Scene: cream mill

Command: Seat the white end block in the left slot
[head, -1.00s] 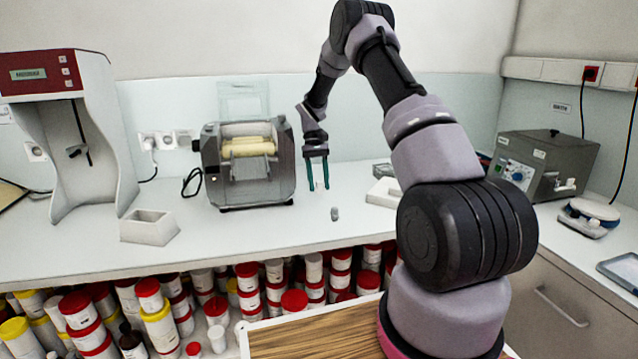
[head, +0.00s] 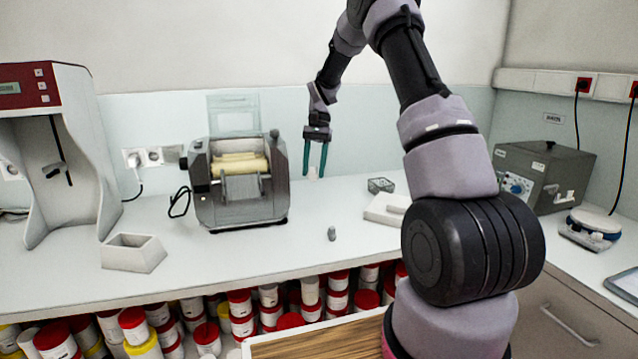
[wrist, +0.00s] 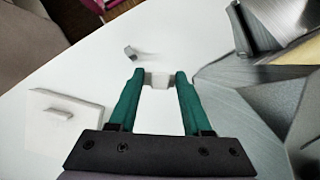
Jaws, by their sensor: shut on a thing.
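My gripper (head: 314,172) is shut on a small white block (wrist: 160,80), pinched between the green fingertips in the wrist view. In the head view the white block (head: 312,174) shows at the fingertips, above the bench, right of the mill. The mill (head: 240,180) is a grey machine with cream rollers (head: 239,165) and stands apart from the block. In the wrist view, part of the mill (wrist: 265,95) fills the right side. I cannot make out the left slot clearly in either view.
A small grey piece (head: 332,234) stands on the bench in front of my gripper. A white slab with a raised bar (head: 386,210) and a small grey box (head: 381,185) lie to the right. A white open tray (head: 133,254) is at the left. The bench (head: 285,240) between them is clear.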

